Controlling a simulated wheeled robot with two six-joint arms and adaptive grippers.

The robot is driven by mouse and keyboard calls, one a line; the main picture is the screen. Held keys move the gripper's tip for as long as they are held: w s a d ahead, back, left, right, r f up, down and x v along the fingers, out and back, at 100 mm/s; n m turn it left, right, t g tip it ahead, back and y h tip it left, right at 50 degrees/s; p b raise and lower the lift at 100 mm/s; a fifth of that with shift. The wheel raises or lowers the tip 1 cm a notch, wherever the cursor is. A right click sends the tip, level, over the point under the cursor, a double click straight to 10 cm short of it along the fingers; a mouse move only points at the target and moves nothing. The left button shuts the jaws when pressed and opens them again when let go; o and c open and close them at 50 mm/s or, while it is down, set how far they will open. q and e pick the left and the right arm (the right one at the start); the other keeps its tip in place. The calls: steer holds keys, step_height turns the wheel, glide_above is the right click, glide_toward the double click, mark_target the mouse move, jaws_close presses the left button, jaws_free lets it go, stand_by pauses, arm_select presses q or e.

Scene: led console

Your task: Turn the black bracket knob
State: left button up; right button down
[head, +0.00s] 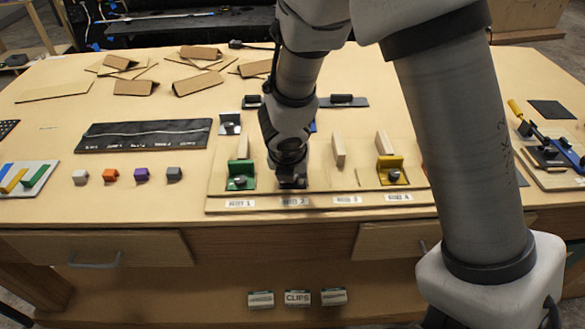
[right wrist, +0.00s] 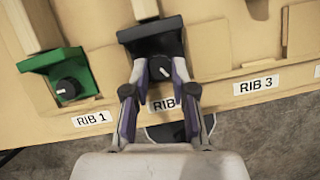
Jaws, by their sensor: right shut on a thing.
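The black bracket (right wrist: 152,42) stands at the RIB 2 place on the wooden board, seen in the right wrist view. Its round black knob (right wrist: 160,68), with a white pointer mark, sits between the fingertips of my right gripper (right wrist: 160,74), which is shut on it. In the head view my right gripper (head: 289,168) reaches down onto the black bracket (head: 291,183) and hides most of it and the knob. My left gripper is in neither view.
The green bracket (head: 241,174) with its knob stands close to the left at RIB 1. The yellow bracket (head: 390,165) stands at RIB 4. Upright wooden ribs (head: 338,150) rise behind. Small coloured blocks (head: 110,175) lie left of the board.

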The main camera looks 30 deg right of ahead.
steer(key=m+p, duration=0.2)
steer(key=m+g+p, duration=0.1)
steer(key=m+p, duration=0.1)
steer(key=m+g+h+p, duration=0.1)
steer(key=m+p, duration=0.1)
steer(key=shift+w+a+r, duration=0.1)
steer(key=shift+w+r, duration=0.15)
steer(key=shift+r, duration=0.05)
steer(key=m+g+p, duration=0.1)
steer(key=m, duration=0.1)
steer(key=m+g+p, duration=0.1)
steer(key=m+p, duration=0.1)
steer(key=m, duration=0.1)
steer(key=shift+w+f, duration=0.1)
steer(key=shift+w, duration=0.1)
steer(key=m+g+p, duration=0.1)
steer(key=m+p, duration=0.1)
steer(key=m, duration=0.1)
steer(key=shift+w+m, duration=0.15)
steer(key=shift+m, duration=0.15)
steer(key=shift+w+f+m+g+y, duration=0.1)
steer(key=shift+m+g+y, duration=0.25)
steer(key=shift+m, duration=0.6)
steer(key=shift+f+m+g+y, duration=0.15)
steer(key=shift+m+g, duration=0.3)
steer(key=shift+m, duration=0.5)
steer(key=shift+r, duration=0.1)
steer(key=c, duration=1.2)
jaws_free()
steer(key=shift+d, duration=0.2)
